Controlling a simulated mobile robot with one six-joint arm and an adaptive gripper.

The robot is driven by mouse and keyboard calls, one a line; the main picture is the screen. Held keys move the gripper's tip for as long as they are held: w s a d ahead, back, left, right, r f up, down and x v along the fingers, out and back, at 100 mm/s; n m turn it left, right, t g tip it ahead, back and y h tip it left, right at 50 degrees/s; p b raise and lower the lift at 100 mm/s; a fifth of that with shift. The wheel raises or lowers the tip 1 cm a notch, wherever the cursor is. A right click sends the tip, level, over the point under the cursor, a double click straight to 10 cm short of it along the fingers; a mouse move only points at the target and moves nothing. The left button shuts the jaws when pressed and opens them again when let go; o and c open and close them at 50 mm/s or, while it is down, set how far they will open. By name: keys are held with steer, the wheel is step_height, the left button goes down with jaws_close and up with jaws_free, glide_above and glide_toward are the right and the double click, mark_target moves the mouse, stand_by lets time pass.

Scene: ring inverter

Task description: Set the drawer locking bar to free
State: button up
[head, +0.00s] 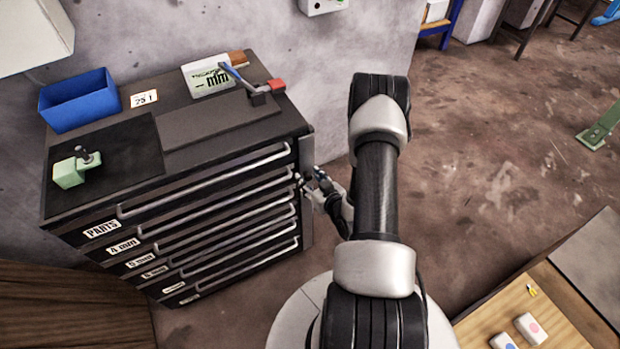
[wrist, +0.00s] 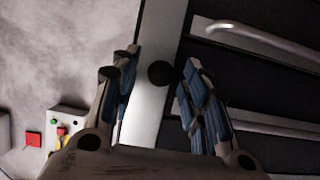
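The drawer locking bar (head: 307,153) is a grey upright strip at the right front edge of the dark drawer cabinet (head: 200,190). In the wrist view the bar (wrist: 163,30) runs slantwise from top to bottom, with a round black knob (wrist: 160,73) on it. My gripper (wrist: 158,70) is open, its blue-padded fingers apart, one on each side of the knob in the picture. I cannot tell whether the fingertips reach as deep as the knob. In the head view my gripper (head: 312,181) is at the bar, partly hidden by my arm.
Several drawers with long silver handles (head: 205,180) are beside the bar; all look shut. A blue bin (head: 80,99), a green block (head: 69,172) and a red-tipped tool (head: 275,86) are on the cabinet top. A wooden table (head: 530,315) stands lower right.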

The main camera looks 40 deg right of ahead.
jaws_close()
stand_by(0.3)
steer(key=shift+d, duration=0.1)
steer(key=shift+s+d+n+g+y, duration=0.15)
steer(key=shift+d+n+g+y, duration=0.9)
steer(key=shift+n+y, duration=1.4)
steer(key=shift+s+d+n+g+y, duration=0.2)
steer(key=shift+d+n+g+y, duration=0.85)
steer(key=shift+n+y, duration=1.45)
steer(key=shift+s+d+n+g+y, duration=0.15)
steer(key=shift+d+n+g+y, duration=0.85)
steer(key=shift+n+y, duration=1.45)
steer(key=shift+w+a+r+g, duration=0.1)
steer(key=shift+a+g, duration=0.05)
steer(key=shift+g, duration=0.15)
